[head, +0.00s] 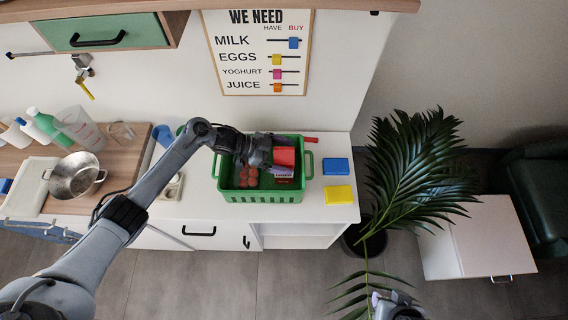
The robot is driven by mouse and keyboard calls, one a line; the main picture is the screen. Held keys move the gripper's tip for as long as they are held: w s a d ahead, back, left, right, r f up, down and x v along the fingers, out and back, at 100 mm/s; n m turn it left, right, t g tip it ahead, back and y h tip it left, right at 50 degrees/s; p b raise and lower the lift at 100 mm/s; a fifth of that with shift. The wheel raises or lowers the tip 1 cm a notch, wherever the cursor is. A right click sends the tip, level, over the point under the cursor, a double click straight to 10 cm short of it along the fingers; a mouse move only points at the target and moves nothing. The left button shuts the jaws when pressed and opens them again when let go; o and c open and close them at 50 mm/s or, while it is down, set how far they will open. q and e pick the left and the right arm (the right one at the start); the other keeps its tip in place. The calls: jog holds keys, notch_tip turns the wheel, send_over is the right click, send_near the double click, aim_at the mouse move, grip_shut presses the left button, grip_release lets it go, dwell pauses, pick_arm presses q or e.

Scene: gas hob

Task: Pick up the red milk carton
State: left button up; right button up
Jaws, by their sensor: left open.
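A red carton (284,157) is in the right part of a green crate (262,197) on the white counter. Its top is plain red, and a paler printed side shows below. My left gripper (270,153) is over the crate, right beside the left side of the carton. Its jaws are open, and I cannot tell whether a finger touches the carton. Part of the carton's left side is hidden by the gripper. My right gripper (392,306) shows only in part at the bottom edge, far from the crate.
Several round red items (248,178) lie in the crate's left part. A blue block (336,166) and a yellow block (338,194) lie right of it. A plant (420,170) stands beside the counter. A metal colander (74,176) and bottles are at the left.

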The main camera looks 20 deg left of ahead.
pick_arm(q)
grip_shut()
jog(key=shift+r, duration=0.1)
dwell(0.7)
